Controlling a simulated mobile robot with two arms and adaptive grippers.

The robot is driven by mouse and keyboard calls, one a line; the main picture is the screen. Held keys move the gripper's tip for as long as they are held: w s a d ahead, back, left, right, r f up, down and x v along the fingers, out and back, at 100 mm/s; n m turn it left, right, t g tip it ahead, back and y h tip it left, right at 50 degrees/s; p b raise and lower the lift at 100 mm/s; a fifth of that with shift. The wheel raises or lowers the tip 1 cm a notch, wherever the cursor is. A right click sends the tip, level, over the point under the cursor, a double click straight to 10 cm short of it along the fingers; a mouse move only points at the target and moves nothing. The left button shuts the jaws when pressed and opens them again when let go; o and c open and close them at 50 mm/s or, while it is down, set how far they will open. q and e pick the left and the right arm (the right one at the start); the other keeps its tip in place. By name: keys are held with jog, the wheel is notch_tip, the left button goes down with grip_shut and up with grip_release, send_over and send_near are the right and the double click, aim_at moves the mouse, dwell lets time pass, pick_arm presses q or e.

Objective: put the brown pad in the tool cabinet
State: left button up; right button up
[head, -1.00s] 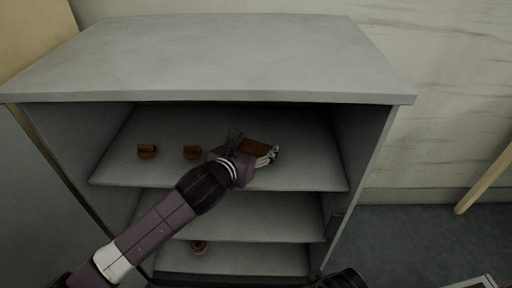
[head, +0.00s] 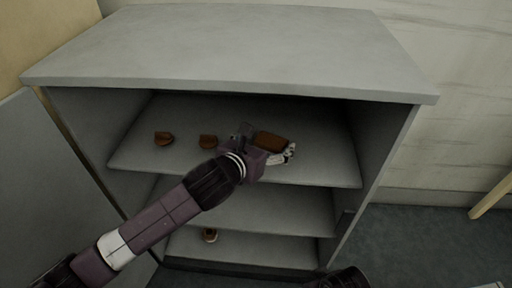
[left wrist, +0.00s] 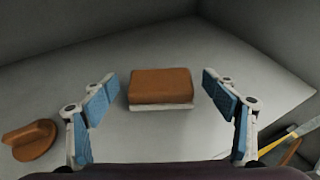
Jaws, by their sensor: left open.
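The brown pad (head: 272,142) is a brown block with a pale underside, at the right part of the tool cabinet's upper shelf (head: 310,170). In the left wrist view the pad (left wrist: 161,87) appears to lie flat on the grey surface. My left gripper (head: 270,154) reaches into the cabinet at the pad. Its blue-padded fingers (left wrist: 160,94) are open, one on each side of the pad, with a visible gap on both sides. The tool cabinet (head: 240,50) is grey and open at the front. My right gripper is not in view.
Two small brown pieces (head: 164,139) (head: 208,141) sit left of my gripper on the upper shelf. Another brown piece (head: 209,235) is on the bottom shelf. The middle shelf (head: 270,207) looks clear where visible. Cabinet walls bound both sides.

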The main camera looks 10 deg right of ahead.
pick_arm(q)
jog(key=p+v, duration=0.1)
jog(key=v, duration=0.8)
jog(key=shift+s+a+p, duration=0.15)
jog(key=shift+s+p, duration=0.1)
jog(key=shift+p, duration=0.1)
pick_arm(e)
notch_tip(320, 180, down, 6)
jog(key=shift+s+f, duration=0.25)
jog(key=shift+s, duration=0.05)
